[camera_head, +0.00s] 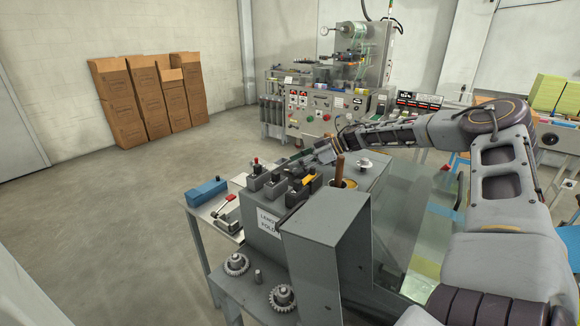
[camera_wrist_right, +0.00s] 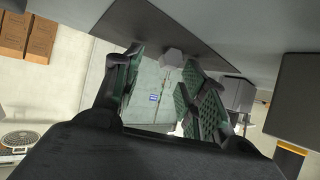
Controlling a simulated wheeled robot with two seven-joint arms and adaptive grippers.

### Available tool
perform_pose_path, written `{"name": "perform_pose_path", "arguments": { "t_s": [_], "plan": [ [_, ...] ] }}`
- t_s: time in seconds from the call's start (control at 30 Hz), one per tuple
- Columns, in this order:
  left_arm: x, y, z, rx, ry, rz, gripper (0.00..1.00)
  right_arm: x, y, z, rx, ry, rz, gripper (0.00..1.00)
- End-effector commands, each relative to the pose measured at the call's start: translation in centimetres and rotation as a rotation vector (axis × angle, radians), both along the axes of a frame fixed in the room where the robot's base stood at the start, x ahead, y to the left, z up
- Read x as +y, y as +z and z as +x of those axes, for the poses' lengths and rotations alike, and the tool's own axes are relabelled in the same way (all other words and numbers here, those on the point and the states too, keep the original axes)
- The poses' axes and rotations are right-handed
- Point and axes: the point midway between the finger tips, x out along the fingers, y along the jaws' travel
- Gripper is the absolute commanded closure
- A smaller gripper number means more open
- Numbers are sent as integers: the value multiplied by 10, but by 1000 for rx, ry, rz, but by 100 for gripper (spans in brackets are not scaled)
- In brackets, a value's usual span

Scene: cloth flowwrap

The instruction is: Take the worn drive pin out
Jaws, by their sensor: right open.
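I cannot clearly make out the worn drive pin. A short grey upright peg (camera_head: 258,276) stands between two toothed gears (camera_head: 236,264) (camera_head: 282,297) on the low grey shelf at the front, but I cannot tell if it is the pin. My right gripper (camera_head: 297,157) is over the far side of the grey machine, near its row of dark blocks. In the right wrist view its green-padded fingers (camera_wrist_right: 166,85) are spread apart, with nothing held between them. A small light block (camera_wrist_right: 173,57) shows beyond the fingertips. My left gripper is not in view.
The grey machine (camera_head: 335,240) has a tall housing and an upright brown rod (camera_head: 340,170) close to my right arm. A side table holds a blue box (camera_head: 207,191) and a red-handled clamp (camera_head: 226,207). Cardboard boxes (camera_head: 150,100) stand by the wall. The left floor is clear.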

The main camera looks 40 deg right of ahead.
Motion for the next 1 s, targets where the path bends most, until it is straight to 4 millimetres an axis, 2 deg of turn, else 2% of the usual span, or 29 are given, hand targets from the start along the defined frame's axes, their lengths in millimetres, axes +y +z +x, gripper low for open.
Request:
{"name": "perform_pose_path", "arguments": {
  "t_s": [1.0],
  "plan": [
    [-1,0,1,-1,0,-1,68,-33,26,-31,-1,-1,0,58]
  ]
}}
